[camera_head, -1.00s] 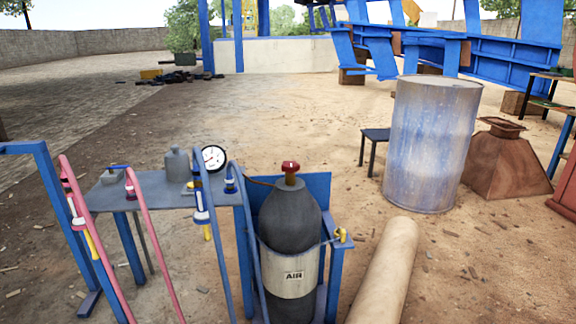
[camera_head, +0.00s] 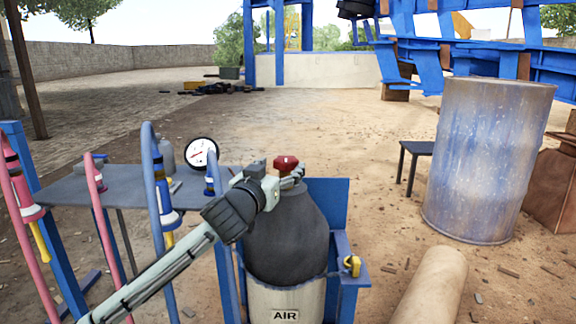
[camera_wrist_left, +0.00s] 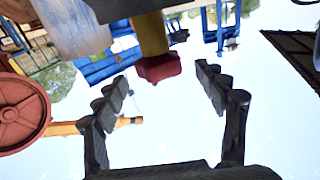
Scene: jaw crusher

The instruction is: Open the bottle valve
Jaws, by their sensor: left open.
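The dark grey gas bottle (camera_head: 287,240) stands upright in its blue stand, with a holder labelled AIR around its lower part. Its red valve knob (camera_head: 286,162) sits on top. My left gripper (camera_head: 284,178) is at the bottle's top, beside and partly in front of the valve, hiding much of the stem. In the left wrist view the red knob (camera_wrist_left: 158,68) on its brass stem (camera_wrist_left: 152,35) shows between the spread fingers of the open left gripper (camera_wrist_left: 162,78), with gaps on both sides. The right gripper is not in view.
A pressure gauge (camera_head: 201,153) stands by the grey table (camera_head: 110,187), with pink and blue hoses at left. A yellow fitting (camera_head: 352,265) is on the stand's right side. A tan pipe (camera_head: 432,288) and a blue drum (camera_head: 488,160) stand to the right.

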